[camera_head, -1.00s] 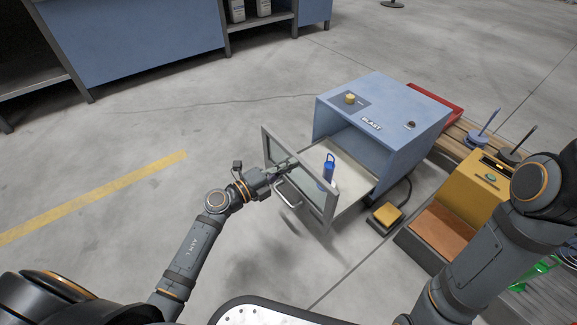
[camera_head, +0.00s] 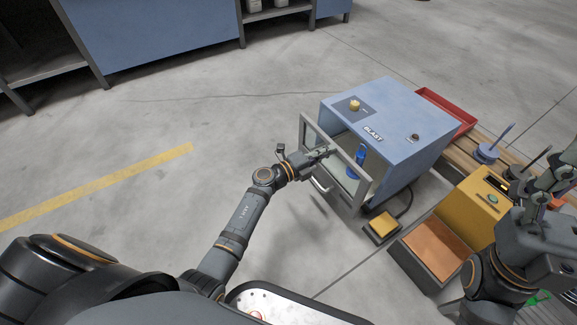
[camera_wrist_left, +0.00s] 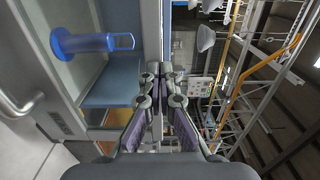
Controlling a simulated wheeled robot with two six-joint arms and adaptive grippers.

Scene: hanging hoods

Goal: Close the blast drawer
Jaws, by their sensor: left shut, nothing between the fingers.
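The blue blast cabinet (camera_head: 392,122) stands on the floor right of centre in the head view. Its drawer, with a grey-framed glass front (camera_head: 352,186) and a bar handle (camera_head: 322,186), is partly out. A blue bottle-like object (camera_head: 361,156) stands in the drawer; it also shows sideways in the left wrist view (camera_wrist_left: 88,43). My left gripper (camera_head: 326,152) is shut and empty at the drawer front's upper edge; contact is hard to tell. In the left wrist view the closed fingers (camera_wrist_left: 160,75) are beside the frame. My right gripper (camera_head: 560,180) is at the right edge, its jaws unclear.
A yellow box with an orange-brown tray (camera_head: 440,250) stands right of the cabinet. A yellow pedal (camera_head: 382,226) sits on the floor before it. A red tray (camera_head: 446,110) and discs with upright rods lie behind. The floor left of the drawer is clear.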

